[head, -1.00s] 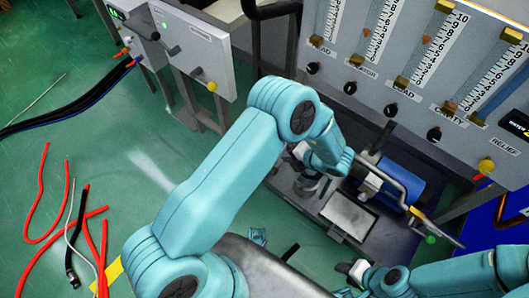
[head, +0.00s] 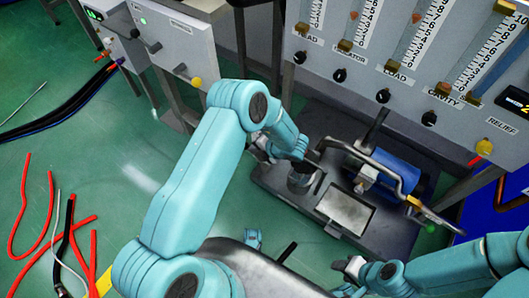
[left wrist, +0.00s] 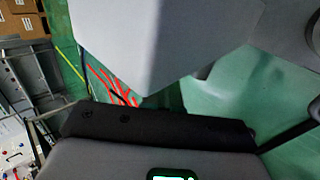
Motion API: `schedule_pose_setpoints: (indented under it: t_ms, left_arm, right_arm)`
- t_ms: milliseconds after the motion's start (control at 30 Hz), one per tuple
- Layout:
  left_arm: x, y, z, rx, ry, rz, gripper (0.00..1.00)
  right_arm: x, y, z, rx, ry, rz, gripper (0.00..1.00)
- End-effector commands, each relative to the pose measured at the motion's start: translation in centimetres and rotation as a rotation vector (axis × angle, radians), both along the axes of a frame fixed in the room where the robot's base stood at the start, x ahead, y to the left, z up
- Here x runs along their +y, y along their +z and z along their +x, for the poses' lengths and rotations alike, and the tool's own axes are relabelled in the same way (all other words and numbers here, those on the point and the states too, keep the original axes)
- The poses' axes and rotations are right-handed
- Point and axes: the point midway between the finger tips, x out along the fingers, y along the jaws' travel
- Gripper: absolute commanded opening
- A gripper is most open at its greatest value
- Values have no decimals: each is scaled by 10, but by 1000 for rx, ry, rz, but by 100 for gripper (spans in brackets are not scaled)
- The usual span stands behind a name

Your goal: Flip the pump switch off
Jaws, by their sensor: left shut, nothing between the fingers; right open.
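No pump switch can be picked out by a readable label. A grey control box (head: 186,38) at the upper left carries two dark levers, one on the left (head: 153,47) and one on the right (head: 180,68), and a yellow knob (head: 196,82). A blue motor (head: 395,170) with pipes sits on a dark base at the right. My left gripper (head: 260,151) is shut and empty, mostly hidden behind its own arm, apart from the box levers. My right gripper (head: 350,270) is open and empty near the bottom edge, below the dark base.
A grey gauge panel (head: 335,68) with several black knobs stands at the upper right. A dark jar (head: 303,178) stands on the base near my left wrist. Red wires (head: 50,215) lie on the green floor at left and also show in the left wrist view (left wrist: 115,88).

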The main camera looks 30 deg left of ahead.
Motion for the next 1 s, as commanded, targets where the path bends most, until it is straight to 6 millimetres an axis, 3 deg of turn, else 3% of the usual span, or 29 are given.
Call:
schedule_pose_setpoints:
  t_ms: [500, 1000]
  left_arm:
    - [8, -2, 1, 0, -1, -1, 0]
    - [14, -2, 1, 8, 1, -98, 0]
  right_arm:
    - [0, -2, 0, -1, -1, 0, 43]
    - [0, 11, 0, 0, 0, 0, 43]
